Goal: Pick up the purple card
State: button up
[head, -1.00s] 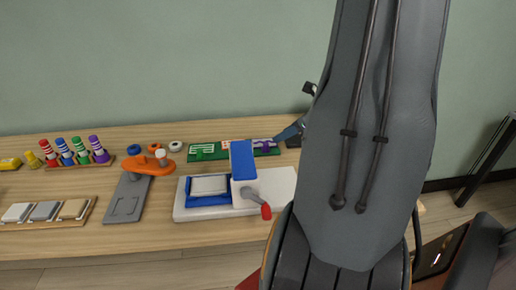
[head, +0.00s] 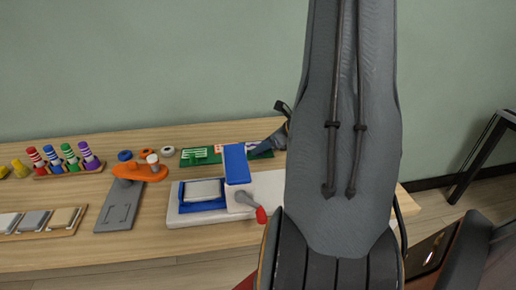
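A green board (head: 187,160) lies at the back of the table and holds small cards, one with a white pattern (head: 201,152). My gripper (head: 258,150) is over the right part of this board, low and close to it. The purple card is not clearly visible; my gripper covers the place where it showed earlier. My gripper shows only as a small dark blue-grey shape beside my arm. I cannot tell if its fingers are open or shut, or whether they touch anything.
A white-based machine with a blue block (head: 236,163) and a red-knobbed crank (head: 261,214) stands just in front of the board. An orange-armed stand (head: 140,171) and a rack of striped, coloured pegs (head: 68,170) are to the left. My arm hides the table's right part.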

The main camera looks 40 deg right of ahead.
jog(key=shift+c, duration=0.5)
grip_shut()
jog(key=shift+r, duration=0.1)
